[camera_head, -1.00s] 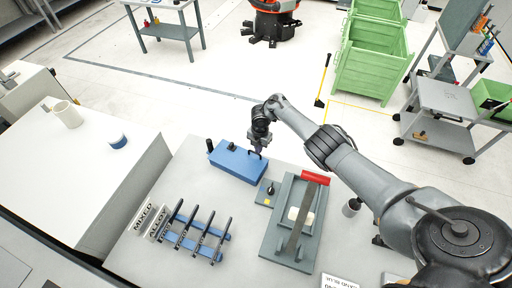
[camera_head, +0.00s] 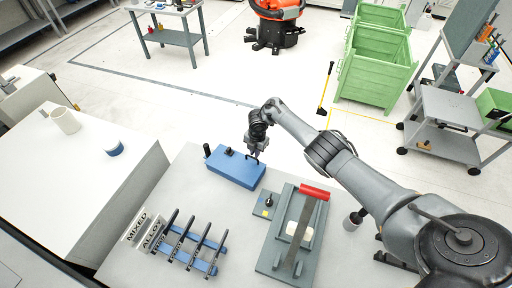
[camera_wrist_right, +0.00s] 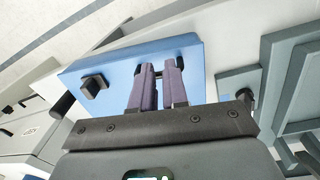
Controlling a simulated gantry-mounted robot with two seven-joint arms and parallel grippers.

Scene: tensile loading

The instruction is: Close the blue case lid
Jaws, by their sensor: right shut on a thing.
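The blue case (camera_head: 232,170) sits at the back edge of the light table and looks like a shut box, its lid (camera_wrist_right: 117,76) lying flat on top. A black square knob (camera_wrist_right: 93,86) and a dark upright grip (camera_head: 206,149) show at its left part. My right gripper (camera_head: 257,156) is over the case's right end. In the right wrist view its purple fingers (camera_wrist_right: 159,72) point down at the lid and are shut on a black handle (camera_wrist_right: 191,73), mostly hidden between and behind them. My left gripper is in neither view.
A small blue-grey plate with a black knob (camera_head: 268,201) and a grey press with a red-handled lever (camera_head: 314,192) stand right of the case. A blue rack with several dark bars (camera_head: 190,243) stands in front. Bare tabletop lies between.

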